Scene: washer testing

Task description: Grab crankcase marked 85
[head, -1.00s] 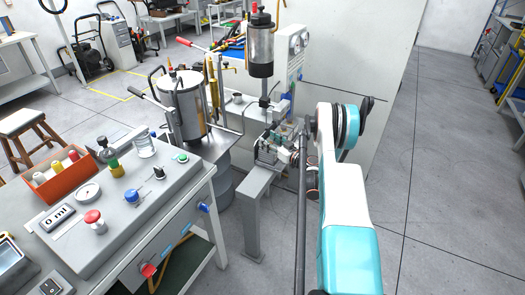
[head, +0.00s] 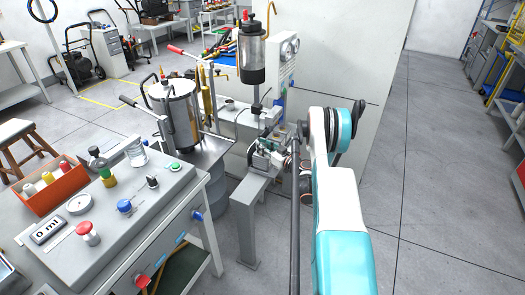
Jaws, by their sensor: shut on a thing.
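The crankcase (head: 264,159) appears as a small grey-green block at the test fixture, in the middle of the head view. It is small and partly covered, and no number can be read on it. My gripper (head: 283,152) is at its right side, shut on it, with my white and turquoise arm reaching in from the lower right. The fingers are small and partly hidden behind a dark vertical pole and my arm. I cannot tell whether the crankcase still touches the fixture.
A grey stand (head: 247,215) is below the fixture. A control bench (head: 120,215) with knobs and an orange bin (head: 51,189) fills the lower left. A cylindrical tank (head: 176,115) stands behind it. A white panel (head: 335,55) is behind my arm. The floor at right (head: 450,190) is clear.

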